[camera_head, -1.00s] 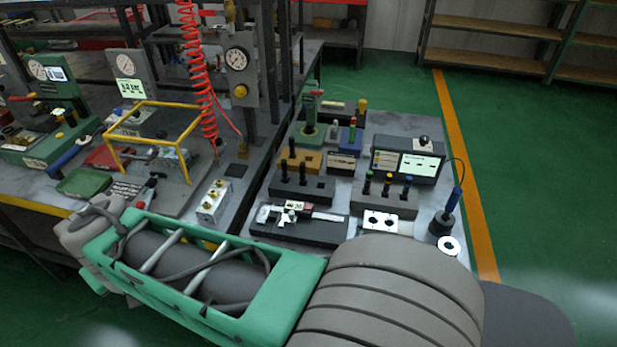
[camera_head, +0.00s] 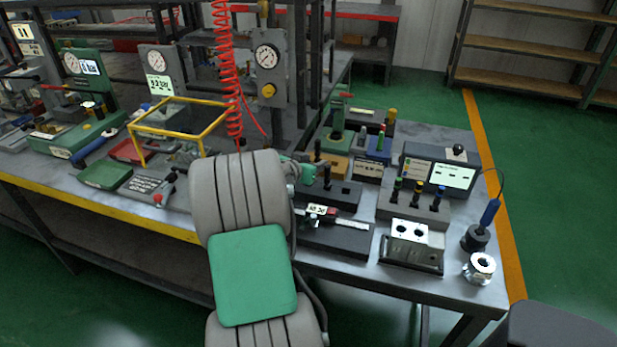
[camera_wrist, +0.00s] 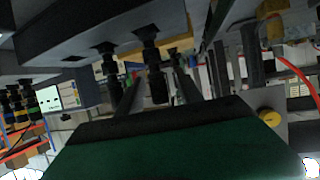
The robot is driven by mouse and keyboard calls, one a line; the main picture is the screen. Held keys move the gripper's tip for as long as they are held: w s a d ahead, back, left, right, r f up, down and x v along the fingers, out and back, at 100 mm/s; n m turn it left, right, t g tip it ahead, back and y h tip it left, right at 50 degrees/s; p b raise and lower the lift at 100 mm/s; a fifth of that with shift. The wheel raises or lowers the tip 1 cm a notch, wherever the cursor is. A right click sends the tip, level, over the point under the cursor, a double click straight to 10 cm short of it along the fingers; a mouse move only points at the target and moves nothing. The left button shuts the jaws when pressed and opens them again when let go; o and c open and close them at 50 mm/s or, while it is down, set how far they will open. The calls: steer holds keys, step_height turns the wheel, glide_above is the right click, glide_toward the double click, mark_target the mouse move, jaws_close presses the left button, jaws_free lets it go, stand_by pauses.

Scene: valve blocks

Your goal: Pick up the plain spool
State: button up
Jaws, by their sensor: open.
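Plain black spools stand upright in a dark block (camera_head: 343,194) on the right-hand bench. One plain spool (camera_head: 327,177) shows beside my gripper (camera_head: 318,169) in the head view; my arm hides part of the block. The wrist view looks upside down. There, one black spool (camera_wrist: 154,75) lies between the two open fingers of my gripper (camera_wrist: 156,92), with no clear contact. A second black spool (camera_wrist: 107,62) is left of the fingers. I cannot tell exactly how deep the fingers reach around the spool.
A grey rack (camera_head: 412,208) holds spools with coloured bands to the right. A caliper on a dark tray (camera_head: 335,236) is in front of the block. A red coiled hose (camera_head: 228,80) hangs behind my arm. An orange block (camera_head: 336,165) is behind.

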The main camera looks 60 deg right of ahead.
steer(key=shift+d+f, duration=0.1)
steer(key=shift+d, duration=0.05)
jaws_close()
stand_by(0.4)
